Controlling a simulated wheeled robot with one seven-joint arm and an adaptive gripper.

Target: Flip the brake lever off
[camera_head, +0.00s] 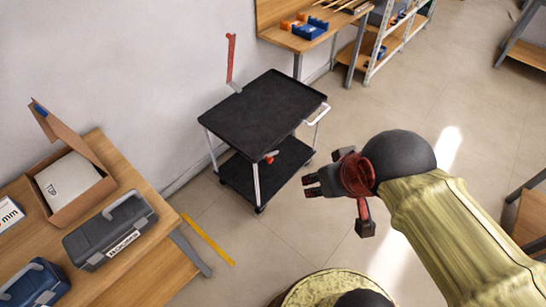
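A black two-shelf cart (255,110) stands near the wall at the middle of the view. A small red part (270,157), which looks like the brake lever, shows below the top shelf near the front leg. It is too small to tell its position. My gripper (311,186) is to the right of the cart's lower shelf in the picture, apart from the red part. Its dark fingers point left and appear empty; their gap is unclear.
A tall red strip (231,58) stands behind the cart. A white push handle (317,114) juts from its right side. A wooden table (150,255) with toolboxes and a carton is at left. A wooden bench (300,42) is behind. Floor lies open around the cart's front.

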